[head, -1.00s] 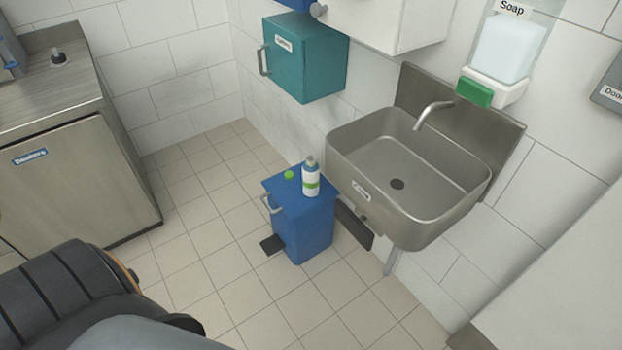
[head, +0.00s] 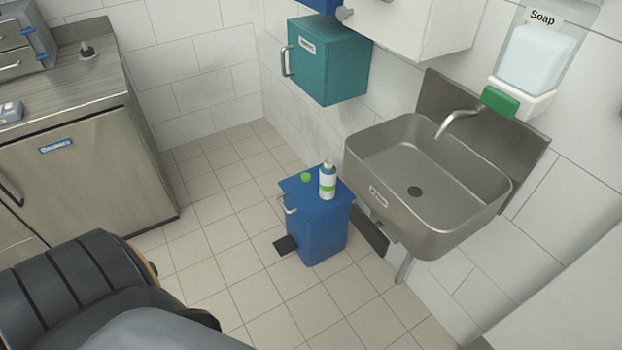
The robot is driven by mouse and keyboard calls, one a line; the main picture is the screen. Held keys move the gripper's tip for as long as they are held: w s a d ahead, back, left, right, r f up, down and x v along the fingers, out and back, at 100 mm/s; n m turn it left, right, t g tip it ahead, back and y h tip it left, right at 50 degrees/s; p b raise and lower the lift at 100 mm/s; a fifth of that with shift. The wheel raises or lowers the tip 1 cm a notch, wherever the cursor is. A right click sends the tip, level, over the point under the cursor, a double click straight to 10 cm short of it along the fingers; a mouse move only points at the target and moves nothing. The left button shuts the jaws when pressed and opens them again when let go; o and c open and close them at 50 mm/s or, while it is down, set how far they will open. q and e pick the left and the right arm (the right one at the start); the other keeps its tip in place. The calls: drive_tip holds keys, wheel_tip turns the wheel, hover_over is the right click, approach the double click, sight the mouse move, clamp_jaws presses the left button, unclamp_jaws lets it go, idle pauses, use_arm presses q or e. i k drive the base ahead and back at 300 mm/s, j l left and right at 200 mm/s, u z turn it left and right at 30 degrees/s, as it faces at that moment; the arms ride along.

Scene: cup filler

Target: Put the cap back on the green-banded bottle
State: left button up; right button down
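A white bottle with a green band (head: 327,182) stands upright on the lid of a blue pedal bin (head: 320,235). Its top looks bluish-green and is too small to make out clearly. A small round green cap (head: 306,177) lies on the bin lid, just left of the bottle and apart from it. Neither of my grippers is in view; only a dark part of my own body shows at the lower left.
A steel sink (head: 430,185) is close to the right of the bin, with a soap dispenser (head: 540,60) above it. A teal cabinet (head: 328,62) hangs behind the bin. A steel counter (head: 90,150) stands at left. Tiled floor (head: 225,215) is clear between counter and bin.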

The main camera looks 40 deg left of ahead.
sight(328, 172)
drive_tip(key=j+z, duration=0.3)
drive_tip(key=j, duration=1.05)
drive_tip(key=j+z, duration=0.3)
drive_tip(key=j, duration=1.05)
